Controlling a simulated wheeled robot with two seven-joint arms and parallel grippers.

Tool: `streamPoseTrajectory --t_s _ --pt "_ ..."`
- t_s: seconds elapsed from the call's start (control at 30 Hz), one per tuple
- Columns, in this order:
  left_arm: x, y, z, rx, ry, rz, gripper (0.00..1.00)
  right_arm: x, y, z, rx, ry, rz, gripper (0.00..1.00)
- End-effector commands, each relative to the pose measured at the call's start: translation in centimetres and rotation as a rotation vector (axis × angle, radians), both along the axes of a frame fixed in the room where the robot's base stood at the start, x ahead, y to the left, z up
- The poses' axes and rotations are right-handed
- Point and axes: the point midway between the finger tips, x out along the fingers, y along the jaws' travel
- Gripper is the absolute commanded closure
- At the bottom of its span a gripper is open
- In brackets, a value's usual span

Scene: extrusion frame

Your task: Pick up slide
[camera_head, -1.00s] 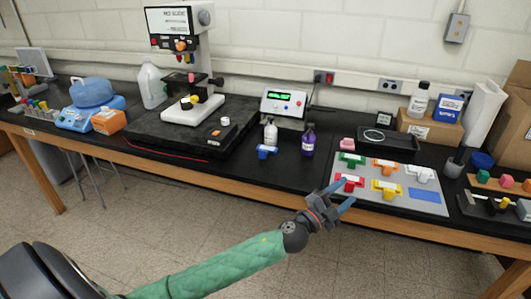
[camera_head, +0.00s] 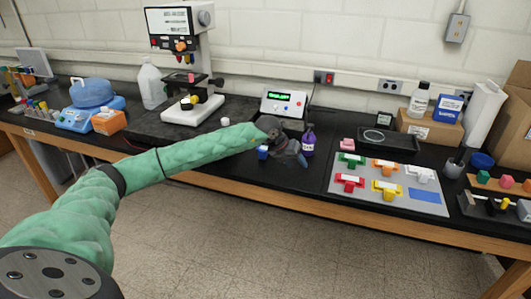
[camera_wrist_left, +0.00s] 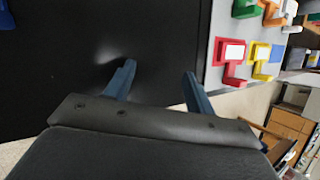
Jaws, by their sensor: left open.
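A small blue piece with a white label, likely the blue slide (camera_head: 262,152), stands on the black bench in the head view, partly hidden by my left gripper. My left gripper (camera_head: 293,154) is just right of it and in front of the bottles. In the left wrist view its two blue fingers (camera_wrist_left: 157,82) are apart with nothing between them, over bare black bench. Green (camera_head: 351,159), orange (camera_head: 386,166), white (camera_head: 421,173), red (camera_head: 349,182) and yellow (camera_head: 386,188) pieces with white labels stand on the grey mat (camera_head: 345,200). My right gripper is not in view.
A purple bottle (camera_head: 309,141) stands close to my left gripper. A white box with a display (camera_head: 284,103) is behind it. A microscope (camera_head: 190,105) stands on a black slab at left. The mat has an empty blue patch (camera_head: 425,195).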

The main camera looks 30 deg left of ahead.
Motion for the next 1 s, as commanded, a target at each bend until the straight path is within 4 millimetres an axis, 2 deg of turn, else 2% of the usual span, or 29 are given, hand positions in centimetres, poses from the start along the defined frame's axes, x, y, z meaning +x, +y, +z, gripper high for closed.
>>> streamPoseTrajectory --t_s 0.03,0.1,0.2,0.3,0.43,0.53,0.8,1.0 --pt "0.6 3.3 0.9 0.081 0.015 0.039 0.45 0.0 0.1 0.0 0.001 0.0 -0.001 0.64" --pt "0.9 7.3 1.8 0.183 0.043 0.094 0.45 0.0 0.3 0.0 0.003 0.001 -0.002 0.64" --pt "0.9 11.7 3.0 0.289 0.074 0.159 0.45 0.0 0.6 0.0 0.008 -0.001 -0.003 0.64" --pt "0.8 14.1 3.8 0.349 0.092 0.201 0.45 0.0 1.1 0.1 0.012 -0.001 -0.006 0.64" --pt "1.0 15.2 3.6 0.373 0.103 0.22 0.45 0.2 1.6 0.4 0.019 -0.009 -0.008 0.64" --pt "1.4 15.3 2.8 0.372 0.103 0.219 0.45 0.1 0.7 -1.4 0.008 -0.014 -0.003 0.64" --pt "1.8 15.4 1.6 0.372 0.101 0.218 0.45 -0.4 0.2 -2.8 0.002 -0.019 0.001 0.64" --pt "2.3 15.5 0.5 0.37 0.102 0.216 0.45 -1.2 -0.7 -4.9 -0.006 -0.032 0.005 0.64"
